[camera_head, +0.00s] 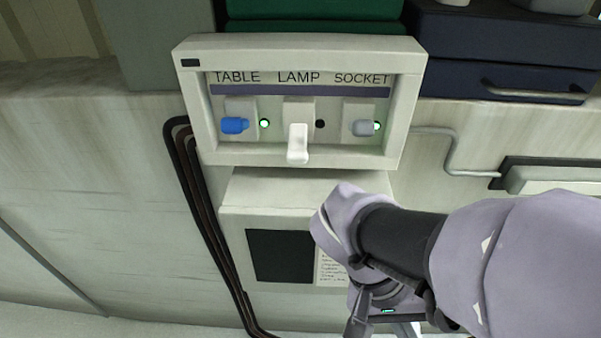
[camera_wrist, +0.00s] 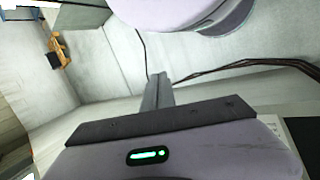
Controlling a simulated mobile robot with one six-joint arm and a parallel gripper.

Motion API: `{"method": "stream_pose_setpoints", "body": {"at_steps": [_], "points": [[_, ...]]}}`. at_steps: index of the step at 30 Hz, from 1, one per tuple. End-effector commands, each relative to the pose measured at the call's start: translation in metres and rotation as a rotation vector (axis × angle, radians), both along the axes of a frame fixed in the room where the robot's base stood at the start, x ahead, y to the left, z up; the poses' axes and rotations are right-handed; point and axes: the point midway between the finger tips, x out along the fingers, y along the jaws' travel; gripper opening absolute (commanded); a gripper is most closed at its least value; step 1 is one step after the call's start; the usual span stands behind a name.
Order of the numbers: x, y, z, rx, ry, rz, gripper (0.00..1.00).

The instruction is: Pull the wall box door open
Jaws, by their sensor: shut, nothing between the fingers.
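The wall box (camera_head: 300,190) is a pale box on the wall below the switch panel. Its front door (camera_head: 232,232) appears closed and carries a black panel (camera_head: 280,256) and a paper with writing (camera_head: 329,268). My arm covers the door's right part, so I see no handle. My gripper (camera_head: 382,300) is at the lower right of the box, cut off by the bottom edge. In the wrist view its fingers (camera_wrist: 157,92) are together with nothing between them. I cannot tell whether it touches the box.
Above the box is a switch panel (camera_head: 300,158) labelled TABLE, LAMP and SOCKET, with blue, white and grey switches. Dark cables (camera_head: 200,215) run down left of the box. Navy drawers (camera_head: 505,80) stand at upper right. A yellow fitting (camera_wrist: 60,50) shows in the wrist view.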

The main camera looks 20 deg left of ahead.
Motion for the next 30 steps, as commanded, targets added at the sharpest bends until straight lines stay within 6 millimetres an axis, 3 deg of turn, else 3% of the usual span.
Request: {"method": "stream_pose_setpoints", "body": {"at_steps": [3, 6, 9, 13, 17, 30], "points": [[0.022, 0.026, -0.024, -0.379, -0.015, 0.226, 0.0], [0.041, 0.073, -0.041, -0.679, -0.184, 0.455, 0.0], [0.045, 0.121, -0.059, -0.842, -0.38, 0.639, 0.0], [0.041, 0.154, -0.071, -0.911, -0.528, 0.755, 0.0], [0.048, 0.151, -0.073, -0.918, -0.553, 0.77, 0.0], [0.106, 0.096, -0.074, -0.916, -0.548, 0.767, 0.0]]}}
